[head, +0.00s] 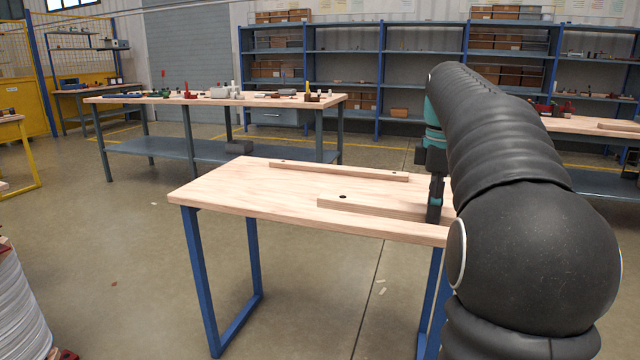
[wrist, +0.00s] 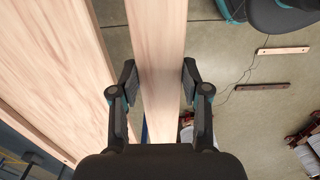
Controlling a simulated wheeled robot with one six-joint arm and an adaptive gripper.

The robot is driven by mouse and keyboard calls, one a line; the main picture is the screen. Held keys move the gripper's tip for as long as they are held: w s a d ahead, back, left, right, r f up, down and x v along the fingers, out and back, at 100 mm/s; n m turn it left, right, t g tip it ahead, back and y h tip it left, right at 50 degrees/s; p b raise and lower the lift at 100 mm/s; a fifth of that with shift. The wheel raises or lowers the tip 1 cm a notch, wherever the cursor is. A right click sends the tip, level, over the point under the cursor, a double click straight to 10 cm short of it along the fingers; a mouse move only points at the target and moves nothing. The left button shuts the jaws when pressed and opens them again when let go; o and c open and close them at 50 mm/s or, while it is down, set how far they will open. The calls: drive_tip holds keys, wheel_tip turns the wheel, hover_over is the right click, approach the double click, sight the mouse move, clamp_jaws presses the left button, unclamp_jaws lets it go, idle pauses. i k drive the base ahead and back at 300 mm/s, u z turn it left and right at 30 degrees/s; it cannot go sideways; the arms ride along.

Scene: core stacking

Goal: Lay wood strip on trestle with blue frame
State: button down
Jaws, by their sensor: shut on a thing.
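The trestle with blue frame (head: 232,201) stands in the middle of the head view, with a pale wood top. My gripper (head: 437,197) is at the right end of this view, over the front right part of the top. It is shut on a wood strip (head: 362,206), whose left part with a dark hole shows. In the wrist view the strip (wrist: 158,55) runs away between the jaws of my gripper (wrist: 158,85). The top (wrist: 35,60) lies left of it, with floor showing in the gap. The strip's right end is hidden behind my arm.
Another wood strip (head: 338,172) with a dark hole near each end lies toward the back of the top. A long workbench (head: 215,101) with tools stands behind, with shelving (head: 400,65) along the wall. A white ribbed stack (head: 22,310) stands at lower left. Floor between is open.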

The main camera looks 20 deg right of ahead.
sight(327, 181)
drive_tip(key=i, duration=1.35)
